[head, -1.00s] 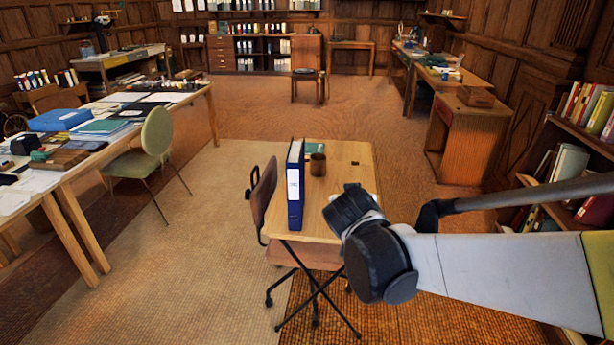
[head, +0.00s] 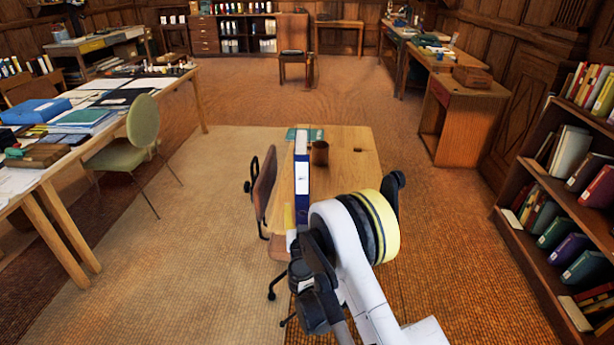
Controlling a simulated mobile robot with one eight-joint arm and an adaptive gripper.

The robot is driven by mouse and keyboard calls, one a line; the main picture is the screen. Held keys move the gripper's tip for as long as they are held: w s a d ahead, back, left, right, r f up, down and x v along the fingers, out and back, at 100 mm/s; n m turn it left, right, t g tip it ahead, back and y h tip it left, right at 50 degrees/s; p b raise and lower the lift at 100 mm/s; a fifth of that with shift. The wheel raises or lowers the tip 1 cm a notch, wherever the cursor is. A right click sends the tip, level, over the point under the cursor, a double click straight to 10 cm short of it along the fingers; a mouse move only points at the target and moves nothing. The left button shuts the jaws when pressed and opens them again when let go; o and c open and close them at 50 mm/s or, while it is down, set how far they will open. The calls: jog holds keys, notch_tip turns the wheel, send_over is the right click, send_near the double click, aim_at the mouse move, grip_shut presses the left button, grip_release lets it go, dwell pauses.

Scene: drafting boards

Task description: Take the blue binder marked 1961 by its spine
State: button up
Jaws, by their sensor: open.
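The blue binder (head: 302,176) stands upright on the small wooden table (head: 352,165), near its left edge, with its spine towards me. A white label is on the spine; its marking is too small to read. The lower spine is hidden behind my arm. My gripper (head: 296,225) is at the lower part of the spine, mostly covered by my own wrist. A yellow-tipped finger shows just left of the spine. The jaws are open; the other finger is hidden and I cannot tell whether anything touches the binder.
A brown mug (head: 320,153) stands just right of the binder, and a green book (head: 305,134) lies behind it. A brown chair (head: 263,190) is at the table's left side. A bookshelf (head: 565,215) stands at the right.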

aim_at(304, 197)
jog(key=w, duration=0.4)
jog(key=shift+b, duration=0.4)
jog(key=w, duration=0.1)
jog(key=w+b, duration=0.1)
jog(key=w, duration=0.1)
jog(key=w+a+r+b, duration=0.1)
jog(key=w, duration=0.1)
jog(key=shift+w, duration=0.25)
jog(key=shift+r, duration=0.1)
jog(key=c, duration=1.5)
